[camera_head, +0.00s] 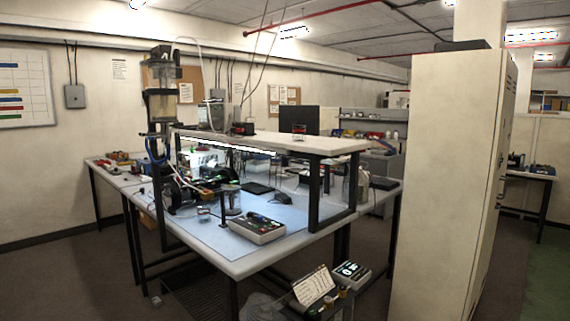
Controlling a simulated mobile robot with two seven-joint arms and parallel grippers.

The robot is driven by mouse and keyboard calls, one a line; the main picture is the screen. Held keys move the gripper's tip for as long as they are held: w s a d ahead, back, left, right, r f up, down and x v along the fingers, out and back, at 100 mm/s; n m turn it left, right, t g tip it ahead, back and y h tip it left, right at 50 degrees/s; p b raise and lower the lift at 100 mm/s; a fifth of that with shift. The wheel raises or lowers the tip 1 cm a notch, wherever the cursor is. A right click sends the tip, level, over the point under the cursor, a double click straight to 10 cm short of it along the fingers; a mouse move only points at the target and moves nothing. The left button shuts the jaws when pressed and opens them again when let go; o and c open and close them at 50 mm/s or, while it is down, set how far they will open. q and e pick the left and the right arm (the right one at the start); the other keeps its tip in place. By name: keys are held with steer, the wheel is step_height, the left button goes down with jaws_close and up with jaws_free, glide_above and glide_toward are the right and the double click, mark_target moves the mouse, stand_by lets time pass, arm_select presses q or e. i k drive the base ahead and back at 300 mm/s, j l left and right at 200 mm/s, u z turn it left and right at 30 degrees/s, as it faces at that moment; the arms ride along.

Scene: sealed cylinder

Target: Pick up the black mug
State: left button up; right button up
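I cannot make out a black mug for certain in the head view. Several small dark items stand on and around the workbench (215,232), but they are too small to tell apart. Neither of my grippers shows in the view.
A raised shelf (340,146) spans the bench, with a dark monitor (292,121) on or behind it. A grey control box (257,230) sits at the bench's front edge. A tall beige cabinet (440,190) blocks the right. Small devices (314,287) stand low in front. Floor is open at left.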

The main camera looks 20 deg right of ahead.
mark_target(286, 162)
steer(key=z, duration=0.45)
steer(key=l+z, duration=0.1)
steer(key=z, duration=0.3)
steer(key=i+z, duration=0.1)
steer(key=z, duration=1.2)
steer(key=i+z, duration=0.2)
steer(key=i, duration=1.2)
steer(key=i+u, duration=0.15)
steer(key=i, duration=1.25)
steer(key=i+z, duration=0.1)
steer(key=i, duration=1.3)
steer(key=i+u, duration=0.1)
steer(key=i, duration=0.6)
steer(key=i+l+u, duration=0.1)
steer(key=i, duration=0.55)
steer(key=i+u, duration=0.1)
steer(key=i, duration=1.3)
